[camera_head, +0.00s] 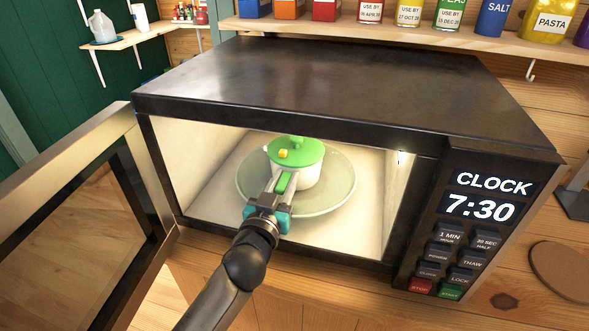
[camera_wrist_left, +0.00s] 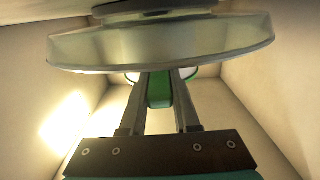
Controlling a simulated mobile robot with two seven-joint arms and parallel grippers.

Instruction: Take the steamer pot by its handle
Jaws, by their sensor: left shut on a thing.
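The steamer pot (camera_head: 308,174) is white with a green lid and stands on the round glass plate (camera_head: 328,200) inside the open microwave. Its green handle (camera_head: 284,181) points toward the front of the microwave. My left gripper (camera_head: 283,181) reaches in through the opening and is shut on the handle, one finger on each side. In the left wrist view the green handle (camera_wrist_left: 159,90) shows between the two fingers, and the glass plate (camera_wrist_left: 160,42) crosses the top and hides most of the pot. My right gripper is not in view.
The microwave (camera_head: 330,85) stands on a wooden counter. Its door (camera_head: 85,215) hangs open at the left, and its control panel (camera_head: 475,235) is at the right of the opening. A shelf (camera_head: 400,33) with several containers is above and behind. A round brown board (camera_head: 562,270) lies at the right.

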